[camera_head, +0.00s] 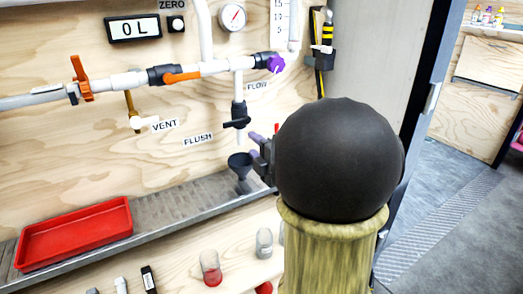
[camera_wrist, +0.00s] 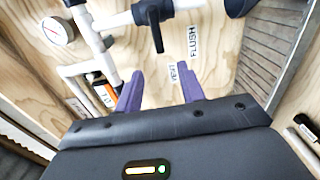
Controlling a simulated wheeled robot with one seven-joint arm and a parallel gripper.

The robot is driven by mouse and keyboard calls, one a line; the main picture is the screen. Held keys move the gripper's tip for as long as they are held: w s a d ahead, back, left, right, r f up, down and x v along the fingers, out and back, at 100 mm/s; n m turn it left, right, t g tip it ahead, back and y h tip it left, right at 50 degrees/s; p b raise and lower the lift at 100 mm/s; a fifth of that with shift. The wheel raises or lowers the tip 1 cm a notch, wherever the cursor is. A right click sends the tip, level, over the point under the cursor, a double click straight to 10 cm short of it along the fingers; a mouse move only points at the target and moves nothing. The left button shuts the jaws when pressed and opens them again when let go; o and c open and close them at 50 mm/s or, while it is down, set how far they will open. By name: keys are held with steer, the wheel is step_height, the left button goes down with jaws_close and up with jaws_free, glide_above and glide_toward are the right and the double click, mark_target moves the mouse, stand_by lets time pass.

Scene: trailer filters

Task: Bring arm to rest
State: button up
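My arm stands in the right half of the head view, with a big dark rounded link hiding most of my gripper (camera_head: 256,146). The purple fingertips show at that link's left side, close to the FLUSH valve and the black funnel. In the wrist view my gripper (camera_wrist: 160,92) has its two purple fingers spread apart, with only the plywood panel visible between them. Nothing is held. The fingers point toward the panel near the VENT and FLUSH labels.
The plywood panel carries white pipes, an orange-handled valve (camera_head: 82,78), a purple FLOW knob (camera_head: 276,63), a black FLUSH valve (camera_head: 238,123), a gauge (camera_head: 232,17) and a funnel (camera_head: 240,164). Below are a red tray (camera_head: 75,234) and small bottles (camera_head: 211,268). Open floor lies right.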

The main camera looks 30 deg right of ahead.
steer(key=s, duration=0.2)
steer(key=shift+s, duration=0.3)
steer(key=s+a+f+m+g+h, duration=0.1)
steer(key=a+f+m+g, duration=0.25)
steer(key=f+m, duration=0.3)
steer(key=s+a+f+m+g+h, duration=0.1)
steer(key=a+f+m+g, duration=0.2)
steer(key=f+m+g, duration=0.3)
steer(key=s+a+f+m+g+y+p, duration=0.1)
steer(key=s+a+f+m+g, duration=0.25)
steer(key=s+a, duration=0.2)
steer(key=s+a+f+m+g+y, duration=0.1)
steer(key=s+a+f+m+g, duration=0.1)
steer(key=s+a+f, duration=0.3)
steer(key=w+p+v, duration=0.2)
steer(key=p+v, duration=0.9)
steer(key=w+r+p+v, duration=0.1)
steer(key=w+p+v, duration=0.2)
steer(key=p+v, duration=0.8)
steer(key=w+a+r+p+v, duration=0.1)
steer(key=w+p+v, duration=0.1)
steer(key=p+v, duration=1)
steer(key=shift+w+d+r, duration=0.2)
steer(key=shift+w+r, duration=0.1)
